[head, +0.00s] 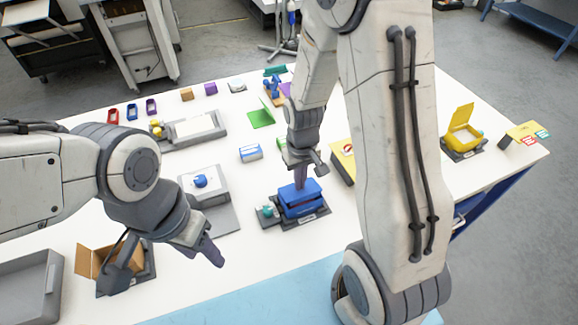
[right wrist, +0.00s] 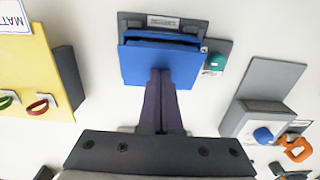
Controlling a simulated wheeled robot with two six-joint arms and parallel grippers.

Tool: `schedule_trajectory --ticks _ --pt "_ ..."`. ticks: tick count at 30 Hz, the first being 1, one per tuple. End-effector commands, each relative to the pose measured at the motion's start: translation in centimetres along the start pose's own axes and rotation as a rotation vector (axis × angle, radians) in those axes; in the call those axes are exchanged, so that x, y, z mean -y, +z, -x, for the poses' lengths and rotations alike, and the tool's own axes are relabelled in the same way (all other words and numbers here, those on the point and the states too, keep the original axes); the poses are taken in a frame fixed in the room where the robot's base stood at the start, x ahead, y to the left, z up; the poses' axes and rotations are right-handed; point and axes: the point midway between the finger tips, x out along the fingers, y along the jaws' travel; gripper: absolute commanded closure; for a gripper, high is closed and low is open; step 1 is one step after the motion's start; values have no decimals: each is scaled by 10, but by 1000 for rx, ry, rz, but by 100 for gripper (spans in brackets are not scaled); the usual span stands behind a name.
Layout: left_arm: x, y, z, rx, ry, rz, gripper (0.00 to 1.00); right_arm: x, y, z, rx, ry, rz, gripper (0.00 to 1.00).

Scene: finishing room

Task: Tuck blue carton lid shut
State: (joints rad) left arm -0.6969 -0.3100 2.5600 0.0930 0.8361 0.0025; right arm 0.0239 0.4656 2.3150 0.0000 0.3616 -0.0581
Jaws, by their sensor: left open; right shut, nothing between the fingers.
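The blue carton (head: 303,203) sits in a dark grey holder (head: 312,222) on the white table. Its blue lid (right wrist: 135,63) lies over the top, close to level; a darker strip shows along the edge by the holder's label. I cannot tell whether its flap is inside. My right gripper (head: 300,184) is shut and empty, pointing down at the carton. In the right wrist view its fingertips (right wrist: 160,72) overlap the lid's near edge; contact is unclear. My left gripper (head: 212,255) is open and empty, over the table to the left, away from the carton.
A teal-topped item (head: 267,211) stands just left of the blue carton. A brown open carton (head: 95,262) is at the lower left, and a yellow open carton (head: 461,130) at the right. A yellow board (right wrist: 35,60) lies near the right gripper.

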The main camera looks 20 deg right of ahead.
Motion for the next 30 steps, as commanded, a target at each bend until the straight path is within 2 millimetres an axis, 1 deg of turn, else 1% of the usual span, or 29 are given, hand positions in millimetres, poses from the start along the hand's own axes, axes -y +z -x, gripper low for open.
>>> schedule_trajectory --ticks 14,24,30 --pt "0 0 -1 0 0 0 50 0 1 -1 0 0 0 100" --pt "1 0 -9 0 0 0 50 0 6 -12 -1 0 0 100" --pt "1 0 -9 0 0 0 50 0 8 -13 -1 0 0 100"
